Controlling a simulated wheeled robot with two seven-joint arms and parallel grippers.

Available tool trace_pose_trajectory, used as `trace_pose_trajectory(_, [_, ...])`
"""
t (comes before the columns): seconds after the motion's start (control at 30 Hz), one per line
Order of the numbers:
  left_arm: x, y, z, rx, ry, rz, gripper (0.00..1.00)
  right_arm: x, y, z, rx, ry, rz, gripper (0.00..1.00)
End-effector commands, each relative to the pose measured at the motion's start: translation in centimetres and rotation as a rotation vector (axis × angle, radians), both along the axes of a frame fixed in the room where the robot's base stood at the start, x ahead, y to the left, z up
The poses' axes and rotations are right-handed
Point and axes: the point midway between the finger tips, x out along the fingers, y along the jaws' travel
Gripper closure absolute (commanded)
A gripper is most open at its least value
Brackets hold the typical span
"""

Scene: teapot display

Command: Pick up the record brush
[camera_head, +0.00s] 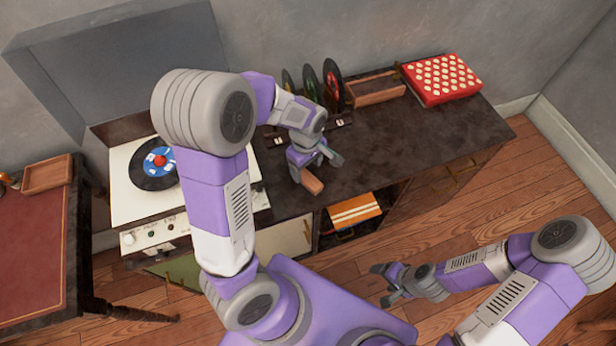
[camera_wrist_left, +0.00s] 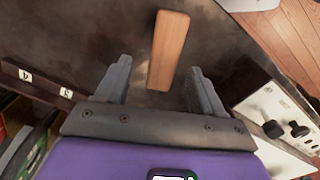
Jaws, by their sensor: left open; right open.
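The record brush, a light brown wooden block (camera_head: 313,185), lies on the dark cabinet top near its front edge. My left gripper (camera_head: 317,167) is open just above it, pointing down. In the left wrist view the brush (camera_wrist_left: 170,45) lies lengthwise, with its near end between the open fingers of my left gripper (camera_wrist_left: 160,68) and its far end beyond the tips. I see gaps between the brush and both fingers. My right gripper (camera_head: 380,286) is open and empty, low in front of the cabinet over the wooden floor.
A record player (camera_head: 125,205) with a blue-labelled record stands left on the cabinet. Upright records (camera_head: 332,85) in a rack stand behind my left gripper. A wooden tray (camera_head: 378,91) and red patterned box (camera_head: 441,79) are at the back right. The right cabinet top is clear.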

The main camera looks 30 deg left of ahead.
Motion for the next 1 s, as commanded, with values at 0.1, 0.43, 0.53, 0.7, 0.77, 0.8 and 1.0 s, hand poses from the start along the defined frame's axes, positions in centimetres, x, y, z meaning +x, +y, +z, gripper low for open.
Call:
trace_pose_trajectory(0.1, [-0.5,0.0,-1.9,0.000,0.003,-0.001,0.32,0.0,0.0,-1.2,0.000,0.000,0.000,0.28])
trace_pose_trajectory(0.43, [-0.6,0.1,-4.6,0.000,0.000,-0.002,0.32,0.0,0.0,-2.3,0.000,-0.001,0.000,0.28])
trace_pose_trajectory(0.53, [-0.6,0.0,-4.5,0.000,0.000,-0.002,0.32,0.0,0.0,-2.3,0.000,-0.001,0.000,0.28])
trace_pose_trajectory(0.7, [-0.6,0.1,-4.5,0.000,0.000,-0.001,0.58,0.1,0.0,-2.3,0.000,-0.001,0.000,0.28])
trace_pose_trajectory(0.77, [-0.6,0.1,-4.5,0.000,0.000,-0.001,0.67,0.1,0.0,-2.3,0.000,-0.001,0.000,0.28])
trace_pose_trajectory(0.8, [-0.6,0.1,-4.5,0.000,0.000,-0.001,0.73,0.1,0.0,-2.3,0.000,-0.001,0.000,0.28])
trace_pose_trajectory(1.0, [-0.6,0.1,-4.5,0.000,0.000,-0.001,0.93,0.1,0.0,-2.3,0.000,-0.001,0.000,0.28])
